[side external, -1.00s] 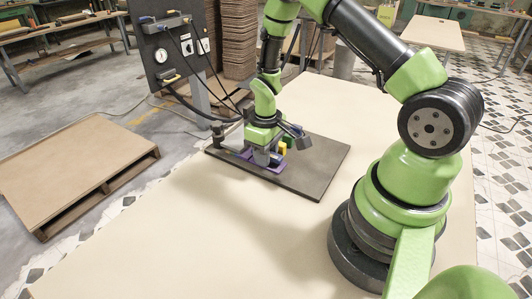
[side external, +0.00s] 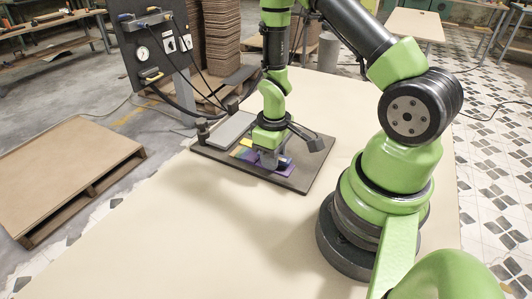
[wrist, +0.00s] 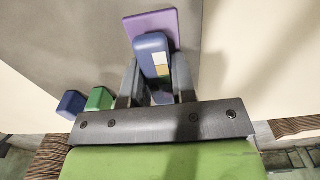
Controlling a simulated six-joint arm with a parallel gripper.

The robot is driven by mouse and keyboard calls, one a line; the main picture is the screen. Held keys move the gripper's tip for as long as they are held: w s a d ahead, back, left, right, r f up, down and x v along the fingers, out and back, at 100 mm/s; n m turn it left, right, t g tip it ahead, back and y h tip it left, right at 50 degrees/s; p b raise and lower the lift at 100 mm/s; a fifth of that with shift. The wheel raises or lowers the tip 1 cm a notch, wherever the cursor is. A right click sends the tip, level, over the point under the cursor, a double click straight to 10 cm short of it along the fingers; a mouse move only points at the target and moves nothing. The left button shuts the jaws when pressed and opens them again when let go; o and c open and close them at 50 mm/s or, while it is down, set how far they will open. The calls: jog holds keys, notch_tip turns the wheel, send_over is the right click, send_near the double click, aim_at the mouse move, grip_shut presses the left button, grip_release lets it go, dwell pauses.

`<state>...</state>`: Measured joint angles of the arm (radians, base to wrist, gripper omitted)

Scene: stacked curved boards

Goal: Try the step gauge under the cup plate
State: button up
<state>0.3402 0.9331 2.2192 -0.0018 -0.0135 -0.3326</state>
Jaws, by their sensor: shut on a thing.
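My gripper (wrist: 156,82) is shut on a blue block (wrist: 151,48) with white and yellow patches. A flat purple piece (wrist: 160,18) shows just beyond the block in the wrist view; I cannot tell if they are joined. The purple piece also shows under my gripper (side external: 268,160) in the side view, at the near right part of a dark board (side external: 213,162). A pale grey plate (side external: 232,130) lies at the board's far left, perhaps the cup plate. Multicoloured bands (side external: 242,155) show beside my gripper. Which coloured piece is the step gauge is unclear.
A small blue block (wrist: 70,104) and a green block (wrist: 100,98) show left of my fingers in the wrist view. A gauge panel (side external: 150,45) with hoses stands behind the board. The near part of the pale table (side external: 190,235) is clear.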

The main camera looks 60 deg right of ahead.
aim_at(289, 160)
jog(key=shift+s, duration=1.95)
jog(key=w+a+r, duration=0.4)
jog(key=r, duration=0.4)
jog(key=w+a+r, duration=0.4)
jog(key=r, duration=0.4)
jog(key=shift+r, duration=0.3)
jog(key=shift+w+f, duration=0.1)
